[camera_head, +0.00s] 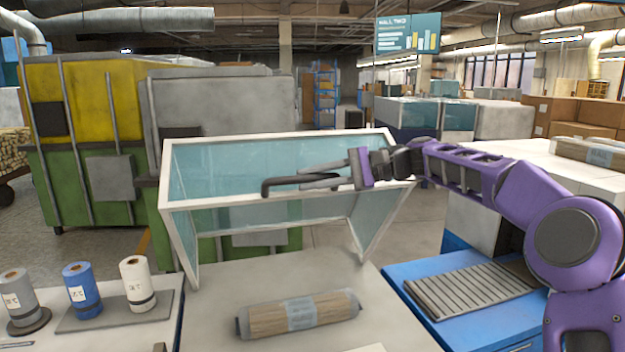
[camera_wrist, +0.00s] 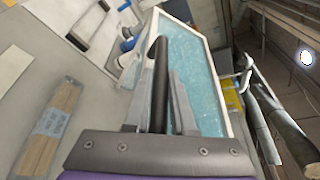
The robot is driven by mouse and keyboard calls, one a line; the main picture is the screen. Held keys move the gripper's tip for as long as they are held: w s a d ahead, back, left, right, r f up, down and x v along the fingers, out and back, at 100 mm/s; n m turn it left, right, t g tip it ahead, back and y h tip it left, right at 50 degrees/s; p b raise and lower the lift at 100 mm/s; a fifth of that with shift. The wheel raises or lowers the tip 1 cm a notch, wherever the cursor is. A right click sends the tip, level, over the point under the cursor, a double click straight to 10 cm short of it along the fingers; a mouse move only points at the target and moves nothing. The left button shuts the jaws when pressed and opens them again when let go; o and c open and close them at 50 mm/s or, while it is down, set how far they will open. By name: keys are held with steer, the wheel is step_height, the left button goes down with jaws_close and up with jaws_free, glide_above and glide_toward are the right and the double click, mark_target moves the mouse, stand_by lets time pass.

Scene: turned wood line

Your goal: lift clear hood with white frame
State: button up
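The clear hood (camera_head: 260,158) has a white frame (camera_head: 185,204) and bluish see-through panels. It stands tilted up over the pale worktop, its lower side corners pointing down. A dark bar handle (camera_head: 268,188) with a bent end runs along its near edge. My gripper (camera_head: 308,183) reaches in from the right at this handle. In the wrist view the handle (camera_wrist: 159,62) lies between the two grey fingers of my gripper (camera_wrist: 162,85), which look closed on it. The hood's frame and panel (camera_wrist: 195,70) show behind. The far end of the handle is hidden by my gripper.
A strapped bundle of wood rods (camera_head: 298,314) lies on the worktop (camera_head: 225,285) under the hood. Grey, blue and white rolls (camera_head: 82,290) stand at the left. A blue unit with a ribbed grey tray (camera_head: 470,290) is at the right. Large green and yellow bins (camera_head: 85,150) stand behind.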

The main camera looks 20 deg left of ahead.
steer(key=o, duration=0.4)
steer(key=shift+f, duration=0.1)
steer(key=v, duration=1.7)
steer(key=shift+w+d, duration=0.15)
